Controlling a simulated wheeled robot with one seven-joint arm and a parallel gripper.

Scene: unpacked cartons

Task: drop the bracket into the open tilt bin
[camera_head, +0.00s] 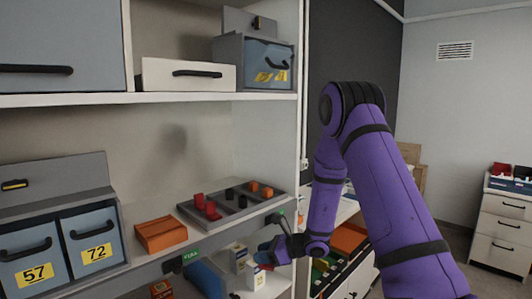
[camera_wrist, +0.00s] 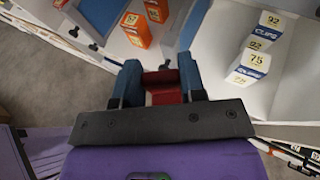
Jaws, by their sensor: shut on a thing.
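My gripper (camera_wrist: 160,80) is shut on a red bracket (camera_wrist: 164,87), held between its two blue fingers in the wrist view. In the head view my gripper (camera_head: 268,255) is low, in front of the lower shelf edge, and mostly hides the bracket. A blue-fronted tilt bin (camera_head: 262,54) stands high on the upper shelf; its front seems to lean outward, but its inside is hidden. Two more tilt bins, 57 (camera_head: 27,271) and 72 (camera_head: 91,243), stand at the lower left and look closed. My gripper is well below the upper bin.
A grey tray (camera_head: 232,213) with red, black and orange pieces lies on the middle shelf beside an orange box (camera_head: 160,233). White boxes (camera_wrist: 250,62) and orange boxes (camera_wrist: 136,29) stand below. A blue object (camera_head: 205,279) is on the lower shelf. Shelf edges and an upright (camera_head: 303,110) are close.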

